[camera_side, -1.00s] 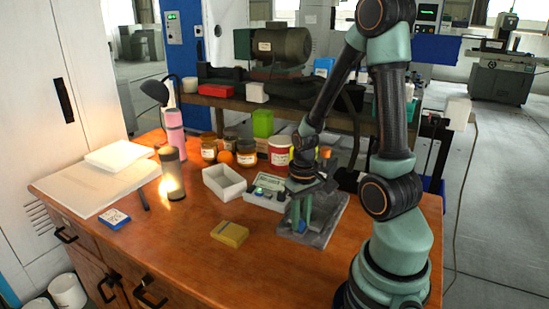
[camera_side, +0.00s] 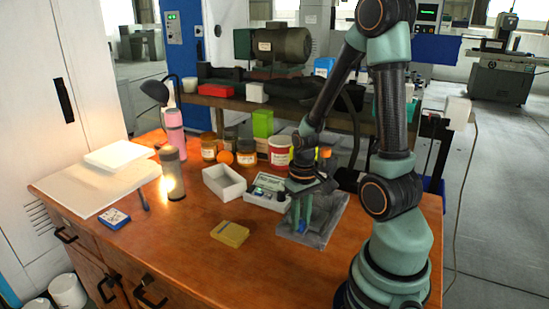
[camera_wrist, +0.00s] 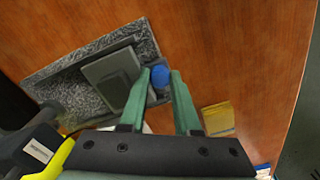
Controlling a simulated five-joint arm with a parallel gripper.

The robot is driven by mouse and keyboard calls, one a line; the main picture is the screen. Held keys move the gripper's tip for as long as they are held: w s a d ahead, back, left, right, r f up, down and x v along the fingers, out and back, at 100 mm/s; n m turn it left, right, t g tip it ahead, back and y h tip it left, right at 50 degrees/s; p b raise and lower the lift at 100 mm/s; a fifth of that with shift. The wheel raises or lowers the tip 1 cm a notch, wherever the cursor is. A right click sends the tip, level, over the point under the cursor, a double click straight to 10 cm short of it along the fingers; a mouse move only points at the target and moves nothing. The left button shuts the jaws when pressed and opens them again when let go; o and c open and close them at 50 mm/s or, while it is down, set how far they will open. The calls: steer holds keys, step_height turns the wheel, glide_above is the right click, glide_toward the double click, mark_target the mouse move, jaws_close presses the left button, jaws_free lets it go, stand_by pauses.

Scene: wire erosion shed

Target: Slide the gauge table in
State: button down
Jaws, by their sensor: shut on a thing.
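The gauge table, a dark grey block (camera_wrist: 112,76), sits on a speckled grey stone plate (camera_wrist: 62,84) in the wrist view. A round blue knob (camera_wrist: 160,75) is at the block's right side, between my fingertips. My gripper (camera_wrist: 161,82) has green fingers and is shut on the blue knob. In the side view, my gripper (camera_side: 302,222) points down over the stone plate (camera_side: 328,222), at the right of the desk. There my fingers and wrist hide much of the block.
A yellow box (camera_side: 230,233) lies left of the stone plate. Several jars line the back, with a red one (camera_side: 279,150) close to my arm. The front of the desk is clear.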

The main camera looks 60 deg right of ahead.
steer(key=shift+d, duration=0.15)
steer(key=d, duration=1)
steer(key=c, duration=0.6)
jaws_free()
steer(key=shift+a, duration=0.1)
steer(key=shift+r, duration=0.15)
step_height(320, 180, up, 12)
steer(key=shift+f, duration=0.1)
